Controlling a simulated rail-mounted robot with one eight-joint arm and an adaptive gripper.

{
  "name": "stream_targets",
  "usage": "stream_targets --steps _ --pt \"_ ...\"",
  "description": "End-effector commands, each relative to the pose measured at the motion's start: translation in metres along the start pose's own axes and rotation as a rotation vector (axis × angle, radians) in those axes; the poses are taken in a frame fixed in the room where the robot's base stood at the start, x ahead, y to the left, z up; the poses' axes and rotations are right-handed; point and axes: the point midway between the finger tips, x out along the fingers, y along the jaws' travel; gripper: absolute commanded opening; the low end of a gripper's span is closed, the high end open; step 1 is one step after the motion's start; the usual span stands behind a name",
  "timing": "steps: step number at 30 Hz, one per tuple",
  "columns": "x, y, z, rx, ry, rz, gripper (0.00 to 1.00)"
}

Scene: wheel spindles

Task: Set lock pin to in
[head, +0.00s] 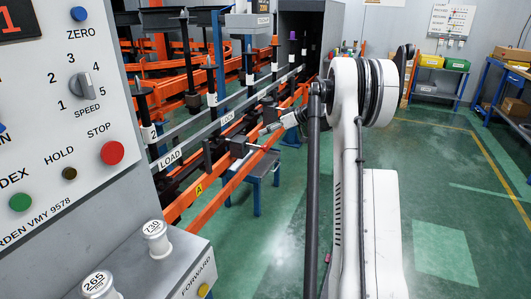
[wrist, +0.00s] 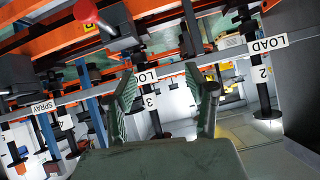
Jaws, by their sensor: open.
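My gripper (wrist: 167,84) is open in the wrist view, with two dark ribbed fingers apart and nothing held between them. In the head view my gripper (head: 270,128) is small, near the orange rails.
Spindle 2 (head: 149,132) stands by a LOAD label (head: 169,158). Orange rails (head: 205,204) run diagonally, with a blue stand (head: 257,183) below. A control panel (head: 85,110) fills the left. Green floor (head: 448,195) is open at the right.

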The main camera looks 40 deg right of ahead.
Motion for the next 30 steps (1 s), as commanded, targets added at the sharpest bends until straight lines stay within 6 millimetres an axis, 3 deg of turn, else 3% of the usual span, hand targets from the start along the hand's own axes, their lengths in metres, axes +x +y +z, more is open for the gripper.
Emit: stream_targets --steps 1,6,12,20,30 --pt "-0.001 0.022 0.019 -0.012 0.022 0.005 0.5" --pt "-0.008 0.072 0.066 -0.067 0.096 0.013 0.5" --pt "-0.015 0.103 0.102 -0.114 0.152 0.022 0.5" --pt "-0.007 0.11 0.109 -0.128 0.167 0.023 0.5" --pt "0.052 0.111 0.101 -0.127 0.165 0.023 0.5"
